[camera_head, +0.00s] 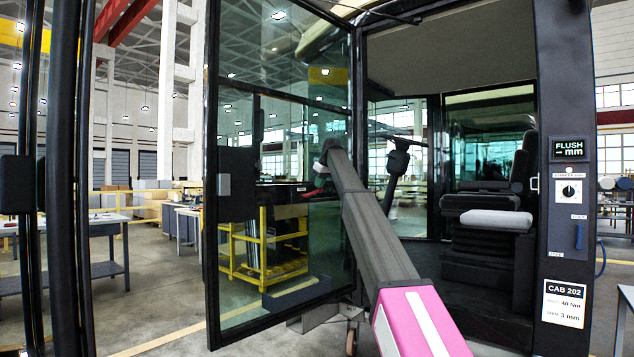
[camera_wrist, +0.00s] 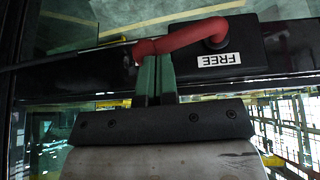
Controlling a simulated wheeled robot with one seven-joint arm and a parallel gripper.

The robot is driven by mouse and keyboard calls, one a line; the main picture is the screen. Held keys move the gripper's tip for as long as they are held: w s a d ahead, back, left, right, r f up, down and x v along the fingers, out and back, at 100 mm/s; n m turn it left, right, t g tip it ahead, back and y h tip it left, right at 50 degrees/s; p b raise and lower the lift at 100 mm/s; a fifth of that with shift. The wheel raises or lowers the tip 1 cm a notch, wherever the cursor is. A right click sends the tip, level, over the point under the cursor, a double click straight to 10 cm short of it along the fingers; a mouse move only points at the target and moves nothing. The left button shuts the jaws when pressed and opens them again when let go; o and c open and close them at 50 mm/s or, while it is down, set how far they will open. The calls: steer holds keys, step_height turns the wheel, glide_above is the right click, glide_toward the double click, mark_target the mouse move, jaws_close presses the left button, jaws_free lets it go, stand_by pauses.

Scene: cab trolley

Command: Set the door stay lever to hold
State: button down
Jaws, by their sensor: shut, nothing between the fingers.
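The red door stay lever (camera_wrist: 190,37) shows in the wrist view on a black housing (camera_wrist: 262,42). It runs from a pivot on the housing leftward to a rounded end. A white label reading FREE (camera_wrist: 219,60), upside down in this view, sits beside the lever. My gripper (camera_wrist: 154,70) has its green fingers together and empty, with the tips right at the lever's rounded end. I cannot tell whether they touch it. In the head view my arm reaches to the open glass cab door (camera_head: 280,60), and its end hides most of the stay.
The cab has a seat (camera_head: 490,200) and a steering column (camera_head: 398,165). The right door post carries a FLUSH display (camera_head: 569,149), a dial (camera_head: 568,191) and a CAB 202 placard (camera_head: 564,303). A workbench (camera_head: 75,230) stands at the left.

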mark_target(322, 190)
steer(key=shift+w+d+f, duration=0.25)
steer(key=shift+w+f, duration=0.05)
steer(key=shift+f, duration=0.3)
steer(key=shift+w+d+f, duration=0.25)
steer(key=shift+f, duration=0.35)
steer(key=shift+d+f, duration=0.2)
steer(key=shift+f, duration=0.5)
steer(key=shift+s+f, duration=0.1)
steer(key=shift+r, duration=0.6)
steer(key=w+d+r, duration=0.2)
steer(key=d+r, duration=0.6)
steer(key=d, duration=0.1)
steer(key=shift+w, duration=0.2)
